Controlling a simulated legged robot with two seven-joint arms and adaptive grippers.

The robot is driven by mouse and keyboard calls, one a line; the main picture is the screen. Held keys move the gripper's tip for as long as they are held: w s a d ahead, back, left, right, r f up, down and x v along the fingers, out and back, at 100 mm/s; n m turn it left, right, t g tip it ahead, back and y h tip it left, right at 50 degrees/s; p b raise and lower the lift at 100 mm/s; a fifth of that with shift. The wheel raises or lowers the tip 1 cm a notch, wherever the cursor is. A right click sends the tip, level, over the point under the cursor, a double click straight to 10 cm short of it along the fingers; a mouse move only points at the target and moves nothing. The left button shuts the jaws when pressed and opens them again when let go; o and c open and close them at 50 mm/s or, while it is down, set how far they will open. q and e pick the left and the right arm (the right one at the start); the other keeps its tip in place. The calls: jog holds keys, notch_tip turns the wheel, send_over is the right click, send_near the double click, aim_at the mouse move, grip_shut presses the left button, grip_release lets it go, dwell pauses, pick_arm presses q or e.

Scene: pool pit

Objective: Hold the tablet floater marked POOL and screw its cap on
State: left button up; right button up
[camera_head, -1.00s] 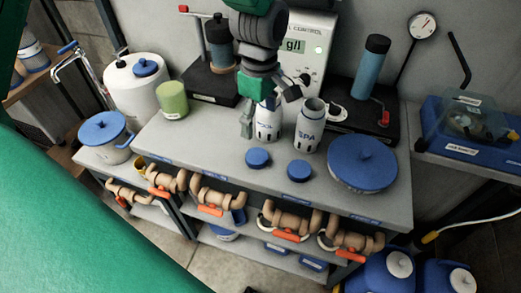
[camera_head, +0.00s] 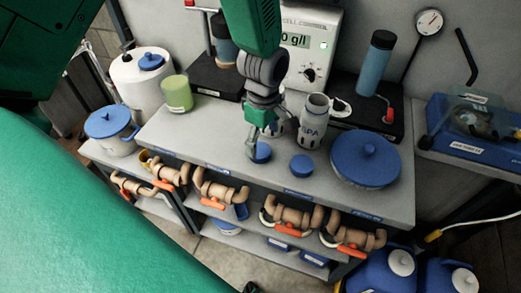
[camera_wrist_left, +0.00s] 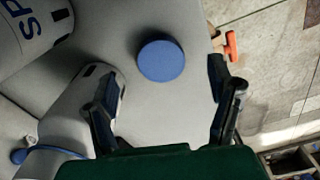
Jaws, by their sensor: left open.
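The POOL floater (camera_head: 279,126), a white bottle, stands on the grey bench top, mostly hidden behind my left gripper; its marking is not readable now. The SPA floater (camera_head: 313,124) stands to its right, upright and open at the top. In the left wrist view a blue cap (camera_wrist_left: 161,60) lies ahead of the spread fingers (camera_wrist_left: 165,105), apparently untouched.
A blue lidded pan (camera_head: 366,160) stands at the bench's right, a green cup (camera_head: 177,93) at the left. Behind are a meter (camera_head: 305,50) and a blue bottle (camera_head: 376,63) on a black base. Valves (camera_head: 220,192) line the shelf front. Bench left of the caps is clear.

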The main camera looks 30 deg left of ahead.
aim_at(261, 151)
pick_arm(q)
jog(key=shift+d+f, duration=0.1)
jog(key=shift+f, duration=0.25)
jog(key=f, duration=0.1)
jog(key=a+f, duration=0.1)
jog(key=f, duration=0.2)
jog(key=shift+a+f, duration=0.35)
jog(key=shift+d, duration=0.25)
jog(key=shift+d+r, duration=0.1)
jog(key=shift+d, duration=0.15)
jog(key=c, duration=1)
